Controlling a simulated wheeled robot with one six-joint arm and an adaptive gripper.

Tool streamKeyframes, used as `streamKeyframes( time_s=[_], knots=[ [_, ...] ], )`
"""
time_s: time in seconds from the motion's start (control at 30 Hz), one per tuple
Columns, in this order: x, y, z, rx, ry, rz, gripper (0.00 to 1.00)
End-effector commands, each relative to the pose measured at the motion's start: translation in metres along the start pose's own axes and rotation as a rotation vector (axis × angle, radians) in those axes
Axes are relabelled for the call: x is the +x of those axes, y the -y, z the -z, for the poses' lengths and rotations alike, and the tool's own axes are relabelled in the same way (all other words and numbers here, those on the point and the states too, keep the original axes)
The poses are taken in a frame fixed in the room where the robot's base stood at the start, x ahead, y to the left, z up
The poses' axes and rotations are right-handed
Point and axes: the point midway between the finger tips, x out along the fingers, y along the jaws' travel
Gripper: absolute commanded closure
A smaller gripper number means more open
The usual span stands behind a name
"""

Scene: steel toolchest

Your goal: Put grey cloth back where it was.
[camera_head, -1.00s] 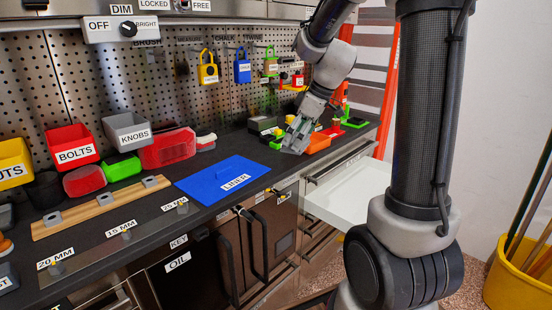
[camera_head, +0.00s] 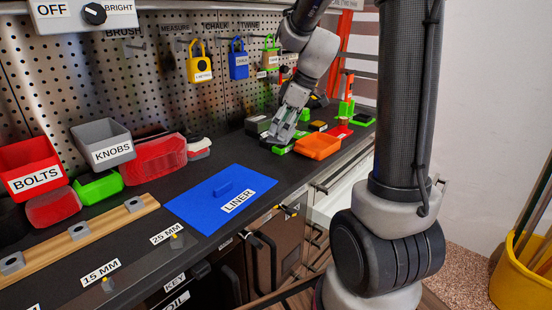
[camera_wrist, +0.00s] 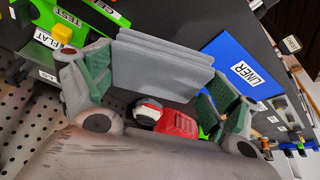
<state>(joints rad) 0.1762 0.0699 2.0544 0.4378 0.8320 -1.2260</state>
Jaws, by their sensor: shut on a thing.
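The grey cloth (camera_wrist: 162,66) is a folded, layered stack in the wrist view. It spans the space between the two green-padded fingers of my gripper (camera_wrist: 160,88), which is shut on it. In the head view my gripper (camera_head: 279,138) is low over the back of the dark worktop, left of the orange tray (camera_head: 318,146). The cloth cannot be made out clearly there. I cannot tell whether the cloth touches the worktop.
A blue liner (camera_head: 205,205) lies flat left of my gripper. A green item (camera_head: 282,149) lies by the fingertips. Padlocks (camera_head: 200,68) hang on the pegboard behind. An open white drawer (camera_head: 340,200) juts out in front. Red and grey bins stand at left.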

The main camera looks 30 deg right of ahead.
Motion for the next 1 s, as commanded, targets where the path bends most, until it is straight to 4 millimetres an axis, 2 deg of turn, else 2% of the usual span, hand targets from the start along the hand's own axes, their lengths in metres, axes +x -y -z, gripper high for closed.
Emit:
streamKeyframes(
  time_s=[0.2, 0.47, 0.6, 1.0],
  knots=[
    [0.039, 0.001, -0.017, 0.003, 0.003, 0.004, 0.37],
    [0.063, 0.001, -0.027, 0.003, 0.002, 0.002, 0.37],
    [0.083, 0.001, -0.035, 0.003, 0.002, 0.003, 0.37],
    [0.090, 0.000, -0.038, 0.002, 0.001, 0.001, 0.37]
  ],
)
